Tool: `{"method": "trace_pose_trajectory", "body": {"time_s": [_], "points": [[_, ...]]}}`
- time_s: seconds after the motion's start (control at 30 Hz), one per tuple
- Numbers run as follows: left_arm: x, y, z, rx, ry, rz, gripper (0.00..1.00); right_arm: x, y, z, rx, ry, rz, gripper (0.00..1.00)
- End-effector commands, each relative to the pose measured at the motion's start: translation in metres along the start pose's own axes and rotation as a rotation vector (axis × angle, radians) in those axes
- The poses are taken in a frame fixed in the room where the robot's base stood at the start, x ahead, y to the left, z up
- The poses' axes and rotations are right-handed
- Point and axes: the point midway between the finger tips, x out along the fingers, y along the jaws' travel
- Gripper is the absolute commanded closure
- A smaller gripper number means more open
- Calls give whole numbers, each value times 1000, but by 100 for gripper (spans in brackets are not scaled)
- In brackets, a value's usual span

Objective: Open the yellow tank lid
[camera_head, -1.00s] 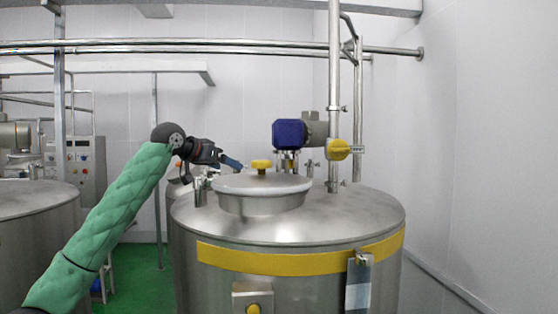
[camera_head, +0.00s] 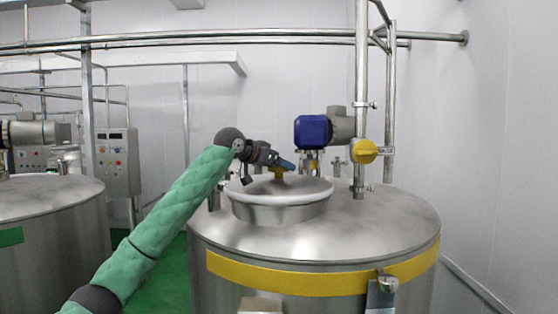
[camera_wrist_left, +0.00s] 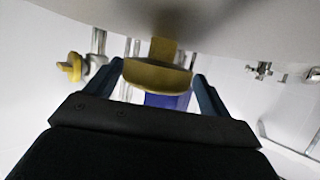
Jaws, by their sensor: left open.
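The tank (camera_head: 230,243) is a steel cylinder with a yellow band around its upper side. Its round lid (camera_head: 305,190) lies flat and closed on the raised neck, with a small yellow knob (camera_head: 279,175) on top. My left gripper (camera_head: 288,164) is at the knob and partly hides it in the head view. In the left wrist view the knob (camera_wrist_left: 157,76) sits between the two dark blue fingers of the open gripper (camera_wrist_left: 160,88), with gaps on both sides. The lid (camera_wrist_left: 225,25) fills the top there. My right gripper is not in view.
A blue motor (camera_head: 313,131) and a vertical pipe (camera_head: 361,100) with a yellow-handled valve (camera_head: 365,151) stand behind and right of the lid. Another steel tank (camera_head: 55,240) is at the left, near a control panel (camera_head: 115,160) at the back.

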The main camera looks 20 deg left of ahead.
Motion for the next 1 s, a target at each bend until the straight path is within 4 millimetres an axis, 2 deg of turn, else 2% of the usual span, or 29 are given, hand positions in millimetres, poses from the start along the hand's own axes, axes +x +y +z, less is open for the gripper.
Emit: {"method": "trace_pose_trajectory", "body": {"time_s": [0.17, 0.43, 0.73, 1.0], "points": [[8, 0, 0, 0, -1, 0, 18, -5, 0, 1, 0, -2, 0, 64], [9, 0, 1, 0, 0, 0, 20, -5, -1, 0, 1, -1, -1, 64], [8, 0, 0, 0, 1, 0, 79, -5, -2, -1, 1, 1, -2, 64], [2, -2, 2, 2, 3, 1, 79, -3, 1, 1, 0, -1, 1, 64]]}}
